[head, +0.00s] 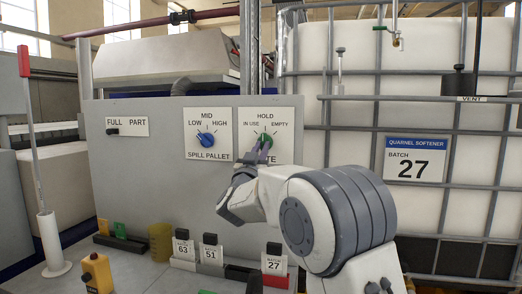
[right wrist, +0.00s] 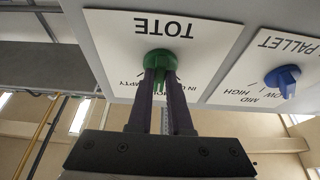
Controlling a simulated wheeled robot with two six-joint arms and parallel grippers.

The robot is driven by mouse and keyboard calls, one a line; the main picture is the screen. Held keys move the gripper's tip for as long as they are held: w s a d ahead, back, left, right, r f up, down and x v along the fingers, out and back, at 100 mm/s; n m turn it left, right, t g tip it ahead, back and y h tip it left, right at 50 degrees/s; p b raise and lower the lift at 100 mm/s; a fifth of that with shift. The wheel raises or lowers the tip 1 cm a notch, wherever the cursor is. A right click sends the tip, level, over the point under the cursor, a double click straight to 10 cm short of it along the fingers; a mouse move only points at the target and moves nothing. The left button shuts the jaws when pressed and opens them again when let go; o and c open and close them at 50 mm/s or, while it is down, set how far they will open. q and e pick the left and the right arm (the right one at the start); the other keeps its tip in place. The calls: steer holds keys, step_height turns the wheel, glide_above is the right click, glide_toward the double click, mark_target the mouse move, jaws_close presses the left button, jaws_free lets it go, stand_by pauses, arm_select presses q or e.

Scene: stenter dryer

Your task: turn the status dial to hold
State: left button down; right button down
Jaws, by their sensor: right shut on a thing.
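The green status dial (head: 265,141) sits on a white plate (head: 284,153) marked IN USE, HOLD and EMPTY, on the grey panel. HOLD is at the top of the plate. My right gripper (head: 259,152) reaches up to the dial from below and is shut on it. In the right wrist view, which is upside down, the two dark fingers (right wrist: 165,85) stand on either side of the green dial (right wrist: 160,58), below the word TOTE. The fingers hide part of the lettering and of the dial, so I cannot tell its exact setting. My left gripper is not in view.
A blue SPILL PALLET dial (head: 206,139) is just left on the same panel; it also shows in the right wrist view (right wrist: 283,80). A FULL/PART switch (head: 113,131) is farther left. Numbered tags (head: 211,254) stand on the ledge below. A caged white tote (head: 350,120) stands at right.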

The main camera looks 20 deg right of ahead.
steer(key=c, duration=0.8)
jaws_free()
steer(key=shift+c, duration=0.2)
steer(key=b+v, duration=0.3)
steer(key=v, duration=0.7)
steer(key=shift+s+a, duration=0.2)
